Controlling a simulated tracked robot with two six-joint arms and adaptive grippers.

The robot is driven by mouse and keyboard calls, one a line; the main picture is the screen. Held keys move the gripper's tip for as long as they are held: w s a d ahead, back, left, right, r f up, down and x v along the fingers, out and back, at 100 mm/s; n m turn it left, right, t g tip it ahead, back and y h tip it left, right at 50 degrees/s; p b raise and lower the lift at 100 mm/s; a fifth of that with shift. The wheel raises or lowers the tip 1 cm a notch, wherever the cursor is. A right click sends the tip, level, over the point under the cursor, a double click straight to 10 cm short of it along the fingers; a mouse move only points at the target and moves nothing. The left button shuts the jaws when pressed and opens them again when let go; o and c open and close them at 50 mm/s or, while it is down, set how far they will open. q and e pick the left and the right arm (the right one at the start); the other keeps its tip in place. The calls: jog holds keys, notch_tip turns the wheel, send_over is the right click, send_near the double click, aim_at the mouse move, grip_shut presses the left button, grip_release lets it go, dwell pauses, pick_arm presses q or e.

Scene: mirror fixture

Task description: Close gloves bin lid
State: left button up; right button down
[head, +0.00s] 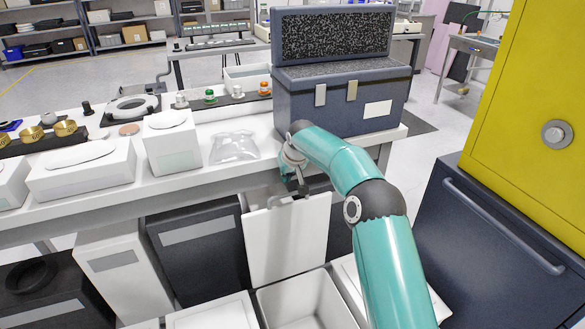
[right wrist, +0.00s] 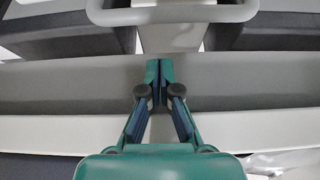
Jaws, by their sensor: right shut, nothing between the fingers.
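A white bin (head: 310,307) stands open at the bottom of the head view, below the bench. Its white lid (head: 288,240) is raised and stands nearly upright at the back of the bin. No label for gloves can be read. My right gripper (head: 302,190) is at the top edge of the lid, just in front of the bench edge; I cannot tell whether it touches the lid. In the right wrist view the fingers (right wrist: 159,72) are together with nothing between them. My left gripper is not in view.
The white bench (head: 225,172) runs behind my right gripper, carrying a dark case (head: 340,110) with its lid open and a clear plastic bag (head: 234,146). Other bins (head: 195,250) stand to the left. A dark blue cabinet (head: 480,235) stands at the right.

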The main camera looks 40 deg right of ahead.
jog(key=shift+s+a+f+b, duration=0.15)
jog(key=shift+s+f+b, duration=0.05)
jog(key=shift+s, duration=0.4)
jog(key=shift+s+a+f+b, duration=0.1)
jog(key=shift+s+f+b, duration=0.15)
jog(key=shift+s, duration=0.3)
jog(key=shift+s+a+f+b, duration=0.15)
jog(key=shift+s+f, duration=0.05)
jog(key=shift+s, duration=0.4)
